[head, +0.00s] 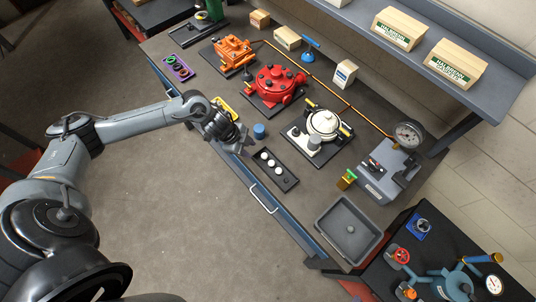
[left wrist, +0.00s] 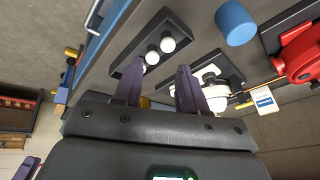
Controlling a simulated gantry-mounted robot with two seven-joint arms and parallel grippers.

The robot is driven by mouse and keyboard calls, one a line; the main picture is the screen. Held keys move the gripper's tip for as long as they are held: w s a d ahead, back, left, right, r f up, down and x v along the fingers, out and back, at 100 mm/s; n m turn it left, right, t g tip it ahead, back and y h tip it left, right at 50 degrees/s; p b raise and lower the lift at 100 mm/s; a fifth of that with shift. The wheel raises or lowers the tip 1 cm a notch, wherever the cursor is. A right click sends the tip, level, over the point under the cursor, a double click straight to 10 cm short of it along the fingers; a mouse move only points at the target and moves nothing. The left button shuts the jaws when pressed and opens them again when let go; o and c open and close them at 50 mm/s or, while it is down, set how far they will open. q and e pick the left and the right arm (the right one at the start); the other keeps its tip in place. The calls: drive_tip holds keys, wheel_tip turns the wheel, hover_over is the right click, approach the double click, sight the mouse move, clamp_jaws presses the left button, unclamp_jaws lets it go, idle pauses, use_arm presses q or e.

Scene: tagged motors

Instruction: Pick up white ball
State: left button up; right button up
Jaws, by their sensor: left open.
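White balls sit in a row in a black slotted tray (head: 287,183) near the front edge of the bench. A white ball (head: 264,156) is at the tray's end nearer my gripper. In the left wrist view, two white balls (left wrist: 168,45) show clearly in the tray (left wrist: 163,18), with part of another below them. My left gripper (head: 244,149) is just left of the tray, apart from the balls. The left wrist view shows its two fingers (left wrist: 158,75) spread, with no ball held between them. My right gripper is out of view.
A blue cylinder (head: 259,130) stands beside the tray. A white motor (head: 323,122) and a red motor (head: 275,83) stand behind. A grey bin (head: 348,229) is to the right. A drawer handle (head: 263,199) juts from the bench front.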

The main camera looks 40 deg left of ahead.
sight(263, 155)
use_arm(q)
drive_tip(key=shift+w+r+p+x, duration=0.1)
drive_tip(key=shift+w+x, duration=0.15)
drive_tip(key=shift+x, duration=1.45)
drive_tip(key=shift+w+r+p+x, duration=0.15)
drive_tip(key=shift+w+x, duration=0.1)
drive_tip(key=shift+x, duration=1.45)
drive_tip(key=shift+w+p+x, duration=0.1)
drive_tip(key=shift+w+x, duration=0.15)
drive_tip(key=shift+x, duration=1.5)
drive_tip(key=shift+a, duration=0.1)
clamp_jaws()
